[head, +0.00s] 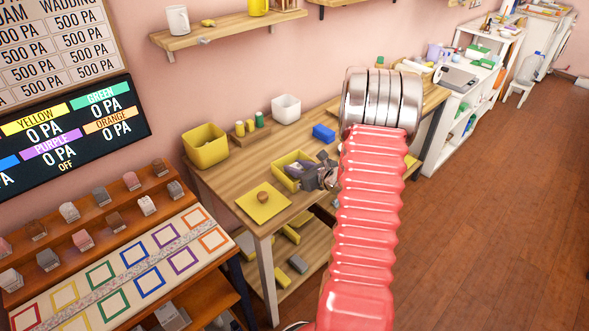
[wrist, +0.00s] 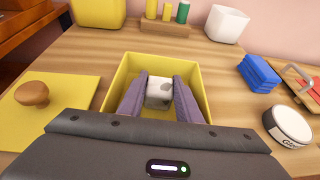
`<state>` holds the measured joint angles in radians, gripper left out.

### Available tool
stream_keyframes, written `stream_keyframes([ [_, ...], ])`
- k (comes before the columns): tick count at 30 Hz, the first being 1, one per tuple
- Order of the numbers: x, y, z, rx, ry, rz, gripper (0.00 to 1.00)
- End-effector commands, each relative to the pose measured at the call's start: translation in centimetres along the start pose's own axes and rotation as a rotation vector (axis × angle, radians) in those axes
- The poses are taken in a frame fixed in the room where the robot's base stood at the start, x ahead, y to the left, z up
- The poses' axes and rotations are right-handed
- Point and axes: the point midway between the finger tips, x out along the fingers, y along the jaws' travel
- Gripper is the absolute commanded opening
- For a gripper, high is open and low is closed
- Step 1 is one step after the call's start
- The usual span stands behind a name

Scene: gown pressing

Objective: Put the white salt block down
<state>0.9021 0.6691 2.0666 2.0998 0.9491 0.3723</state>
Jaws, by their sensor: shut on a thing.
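The white salt block (wrist: 159,90) has grey patches and sits between the two purple-grey fingers of my gripper (wrist: 158,97) in the wrist view. My gripper is shut on it. The block and fingertips are over or inside an open yellow bin (wrist: 127,72); I cannot tell whether the block touches the bin's floor. In the head view my gripper (head: 297,171) reaches in at the right side of the yellow bin (head: 281,163) on the wooden table. The block cannot be made out there.
A yellow mat (wrist: 62,92) with a brown wooden knob (wrist: 32,94) lies left of the bin. A blue block stack (wrist: 259,74) and a round white tin (wrist: 288,126) are on the right. A larger yellow bin (wrist: 98,12) and white pot (wrist: 227,24) stand behind.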

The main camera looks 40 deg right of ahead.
Motion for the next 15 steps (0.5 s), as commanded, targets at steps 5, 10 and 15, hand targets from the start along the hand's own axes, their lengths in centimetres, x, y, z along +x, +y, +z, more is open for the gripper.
stream_keyframes([
  [5, 0.15, 0.17, -1.40, 0.007, 0.020, 0.000, 0.08],
  [10, 0.17, 0.23, -1.72, 0.008, 0.023, 0.001, 0.08],
  [15, 0.13, 0.28, -1.82, 0.009, 0.024, 0.002, 0.43],
])
